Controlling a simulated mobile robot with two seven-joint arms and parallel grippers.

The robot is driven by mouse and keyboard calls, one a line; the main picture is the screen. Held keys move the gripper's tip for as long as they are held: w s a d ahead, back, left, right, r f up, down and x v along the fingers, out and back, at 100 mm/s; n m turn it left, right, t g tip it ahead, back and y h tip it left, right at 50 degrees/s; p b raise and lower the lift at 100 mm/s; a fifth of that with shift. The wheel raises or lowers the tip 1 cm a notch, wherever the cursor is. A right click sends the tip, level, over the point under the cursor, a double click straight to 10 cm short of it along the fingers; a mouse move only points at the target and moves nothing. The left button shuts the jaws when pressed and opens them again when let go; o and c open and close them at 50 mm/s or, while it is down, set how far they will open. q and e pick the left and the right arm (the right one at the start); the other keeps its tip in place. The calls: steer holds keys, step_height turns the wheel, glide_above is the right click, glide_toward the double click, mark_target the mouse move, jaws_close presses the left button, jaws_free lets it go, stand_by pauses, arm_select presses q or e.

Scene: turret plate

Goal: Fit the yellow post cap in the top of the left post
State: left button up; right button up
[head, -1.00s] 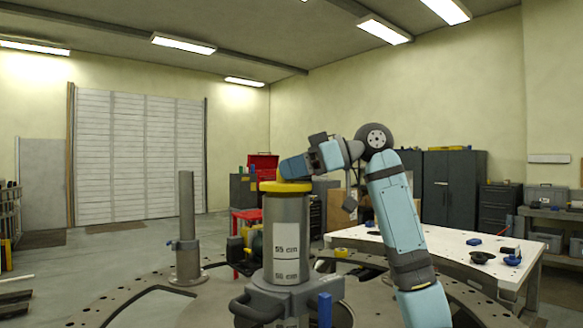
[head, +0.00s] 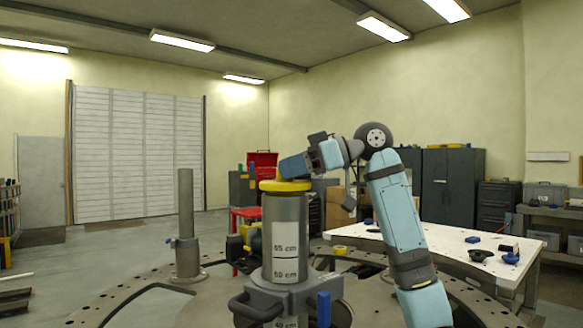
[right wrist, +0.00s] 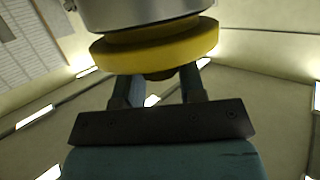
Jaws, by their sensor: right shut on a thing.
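The yellow post cap (head: 286,186) is at the top of a thick grey post (head: 285,214) with white cm labels, in the middle of the head view. My right gripper (head: 292,168) comes in from the right and is shut on the cap. In the right wrist view the yellow cap (right wrist: 155,48) is a wide disc with a narrower yellow band against the grey post end (right wrist: 140,10). The gripper fingers (right wrist: 160,88) meet the cap's other side, partly hidden by it. I cannot tell how deep the cap sits. My left gripper is not in view.
A thinner, bare grey post (head: 186,222) stands on the round perforated plate (head: 105,302) at the left. A blue upright piece (head: 323,309) is beside the thick post's clamp. A white table (head: 440,245) with small parts stands at the right.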

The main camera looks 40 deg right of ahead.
steer(key=shift+f, duration=0.5)
steer(key=o, duration=0.7)
steer(key=shift+o, duration=0.2)
steer(key=v, duration=1.1)
steer(key=shift+p, duration=0.3)
